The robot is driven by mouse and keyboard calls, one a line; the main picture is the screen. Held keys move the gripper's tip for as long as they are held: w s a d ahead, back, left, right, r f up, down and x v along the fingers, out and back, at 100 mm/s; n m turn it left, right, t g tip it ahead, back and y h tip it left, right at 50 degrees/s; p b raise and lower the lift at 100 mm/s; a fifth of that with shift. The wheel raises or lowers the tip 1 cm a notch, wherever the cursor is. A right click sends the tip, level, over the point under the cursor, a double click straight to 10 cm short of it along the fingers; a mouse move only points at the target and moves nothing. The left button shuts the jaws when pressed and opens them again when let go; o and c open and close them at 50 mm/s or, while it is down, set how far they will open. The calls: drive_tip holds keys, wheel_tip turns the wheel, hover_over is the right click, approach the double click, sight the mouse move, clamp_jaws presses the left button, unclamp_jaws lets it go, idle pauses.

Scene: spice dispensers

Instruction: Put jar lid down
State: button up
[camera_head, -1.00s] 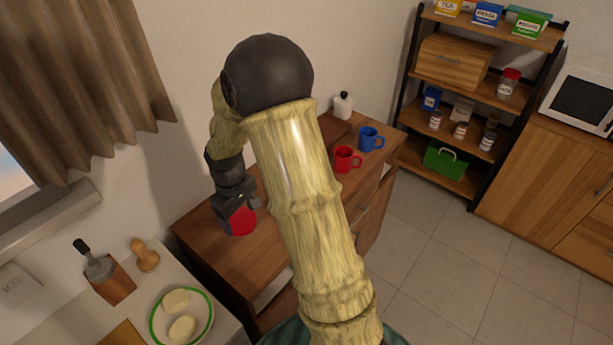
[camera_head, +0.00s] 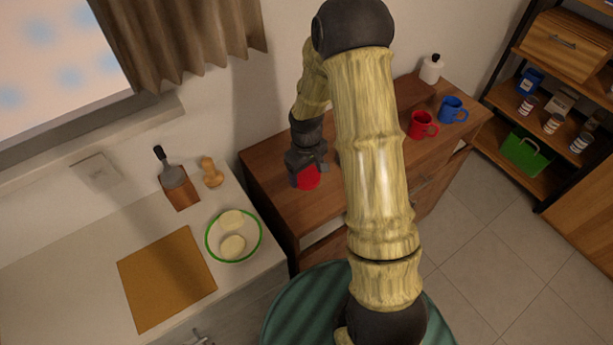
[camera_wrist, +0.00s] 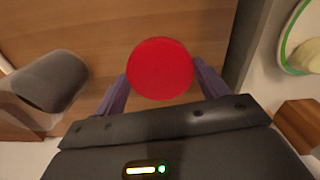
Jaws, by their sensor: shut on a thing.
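The red round jar lid (camera_wrist: 160,68) sits between the two fingers of my gripper (camera_wrist: 163,90) in the wrist view. In the head view the lid (camera_head: 308,178) shows below my gripper (camera_head: 307,165), over the left part of the wooden cabinet top (camera_head: 275,165). My gripper is shut on the lid. I cannot tell whether the lid touches the cabinet top or hangs just above it.
A red mug (camera_head: 421,125), a blue mug (camera_head: 453,109) and a white bottle (camera_head: 431,69) stand at the right of the cabinet. The white counter (camera_head: 90,240) at left holds a green-rimmed bowl (camera_head: 209,250), a cutting board (camera_head: 166,278) and a utensil block (camera_head: 180,192).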

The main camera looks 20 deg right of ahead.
sight(306, 175)
drive_tip(key=shift+f, duration=1.5)
drive_tip(key=shift+f, duration=0.15)
drive_tip(key=o, duration=0.9)
wheel_tip(306, 175, up, 12)
drive_tip(key=shift+r+b, duration=0.15)
drive_tip(key=shift+b, duration=0.6)
